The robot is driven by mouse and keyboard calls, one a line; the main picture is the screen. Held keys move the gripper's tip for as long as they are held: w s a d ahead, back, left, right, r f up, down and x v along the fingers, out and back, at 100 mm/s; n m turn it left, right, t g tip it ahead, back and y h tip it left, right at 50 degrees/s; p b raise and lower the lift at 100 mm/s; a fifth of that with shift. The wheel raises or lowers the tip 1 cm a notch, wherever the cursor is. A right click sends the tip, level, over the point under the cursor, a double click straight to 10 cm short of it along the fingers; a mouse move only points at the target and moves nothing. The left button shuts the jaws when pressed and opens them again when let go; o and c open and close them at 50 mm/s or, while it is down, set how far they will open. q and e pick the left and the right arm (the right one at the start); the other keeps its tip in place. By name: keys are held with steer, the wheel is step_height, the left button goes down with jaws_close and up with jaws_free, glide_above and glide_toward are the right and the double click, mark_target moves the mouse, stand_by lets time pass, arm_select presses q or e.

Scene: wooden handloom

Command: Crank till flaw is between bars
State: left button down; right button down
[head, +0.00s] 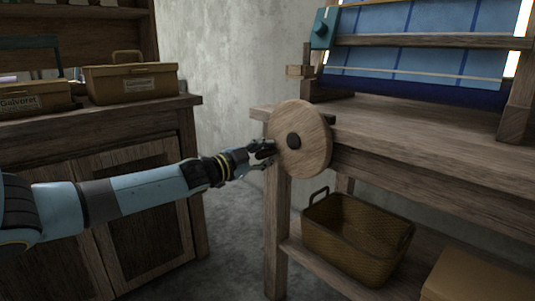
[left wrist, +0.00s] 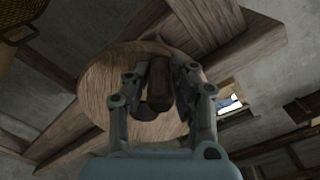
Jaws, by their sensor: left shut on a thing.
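The round wooden crank wheel (head: 313,148) with a dark hub is mounted on the side of the loom frame (head: 435,128). My left gripper (head: 266,150) is at the wheel's left edge. In the left wrist view its fingers (left wrist: 160,85) are closed around the brown crank handle (left wrist: 157,80), in front of the wheel (left wrist: 100,85). Blue cloth (head: 420,57) with dark lines hangs on the loom behind a wooden bar (head: 430,41). A pale line (head: 415,75) crosses the cloth below this bar, above a dark blue roll (head: 410,92). I see no other clear flaw. My right gripper is not in view.
A woven basket (head: 358,240) and a tan box (head: 470,278) are on the loom's lower shelf. A cabinet (head: 140,200) at left carries labelled boxes (head: 130,83). Floor shows between cabinet and loom.

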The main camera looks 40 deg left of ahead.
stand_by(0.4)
arm_select(q)
steer(key=c, duration=1.2)
jaws_free()
steer(key=shift+o, duration=0.2)
steer(key=shift+s, duration=0.1)
steer(key=s+a, duration=0.1)
steer(key=s, duration=1)
steer(key=shift+s, duration=0.4)
